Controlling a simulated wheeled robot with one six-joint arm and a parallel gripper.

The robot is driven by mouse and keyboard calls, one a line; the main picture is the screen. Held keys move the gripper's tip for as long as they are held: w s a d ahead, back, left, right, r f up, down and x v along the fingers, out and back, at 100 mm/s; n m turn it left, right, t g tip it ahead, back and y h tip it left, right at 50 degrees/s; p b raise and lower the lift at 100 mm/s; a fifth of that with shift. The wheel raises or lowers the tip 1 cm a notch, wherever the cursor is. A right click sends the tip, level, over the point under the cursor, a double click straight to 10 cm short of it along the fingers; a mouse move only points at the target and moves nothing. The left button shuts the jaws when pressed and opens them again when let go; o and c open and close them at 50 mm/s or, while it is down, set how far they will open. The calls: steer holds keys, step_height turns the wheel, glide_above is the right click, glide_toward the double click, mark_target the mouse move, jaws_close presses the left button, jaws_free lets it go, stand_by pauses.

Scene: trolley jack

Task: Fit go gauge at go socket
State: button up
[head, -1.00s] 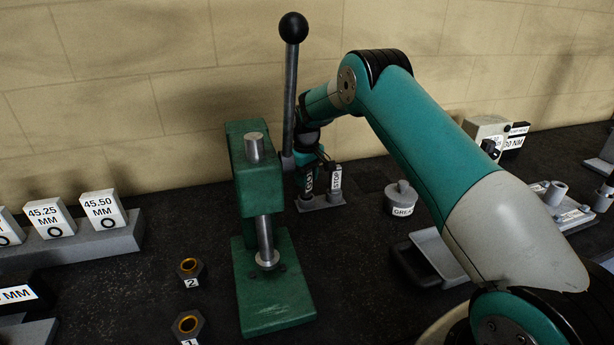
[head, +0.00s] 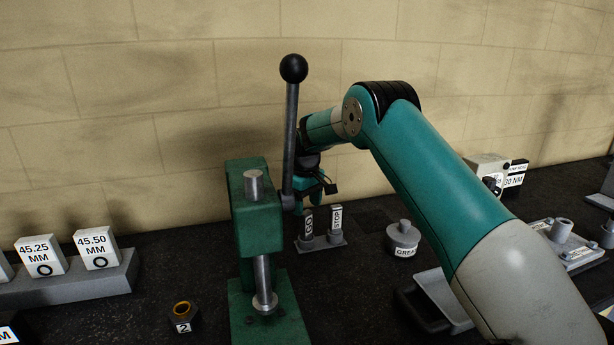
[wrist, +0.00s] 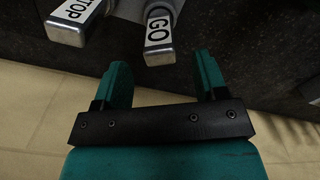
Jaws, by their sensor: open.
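The go gauge (head: 307,226) is a dark upright block in the head view, with a white label. It stands at the left of a small grey stand (head: 330,243), beside the stop gauge (head: 336,218). In the wrist view the go gauge (wrist: 160,30) shows its grey end and GO label, with the stop gauge (wrist: 78,18) to its left. My gripper (wrist: 163,75) is open and empty. Its fingertips are apart from the go gauge, which lies just beyond them. In the head view my gripper (head: 312,198) is just above the go gauge. The gauge's seating in the socket is hidden.
A green press (head: 258,215) with a tall black-knobbed lever (head: 290,130) stands close left of the gauges. A grease pot (head: 403,237) is to their right. The stone wall (head: 190,110) is behind. Numbered blocks (head: 98,248) stand at the far left.

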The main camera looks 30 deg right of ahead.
step_height(320, 180, up, 12)
steer(key=b, duration=0.2)
steer(key=shift+r, duration=0.25)
steer(key=shift+s, duration=0.1)
steer(key=s+a+f+m+t, duration=0.1)
steer(key=s+a+f, duration=0.15)
steer(key=s, duration=0.75)
steer(key=s+a+f+m+t, duration=0.1)
steer(key=s+a+f+m, duration=0.15)
steer(key=s, duration=0.85)
steer(key=s+a+f+t, duration=0.1)
steer(key=s+a+f, duration=0.15)
steer(key=s, duration=0.75)
steer(key=s+a+r+n+g+y, duration=0.1)
steer(key=s+a+r+n+y, duration=0.1)
steer(key=s+a, duration=0.3)
steer(key=s+a+r+n+g+y+b, duration=0.1)
steer(key=s+a+r+n+g+y, duration=0.1)
steer(key=s+a+r+n, duration=0.2)
steer(key=s+a, duration=0.2)
steer(key=a, duration=0.2)
steer(key=shift+a+r+n, duration=0.25)
steer(key=shift+r+n, duration=0.05)
steer(key=shift+n, duration=0.05)
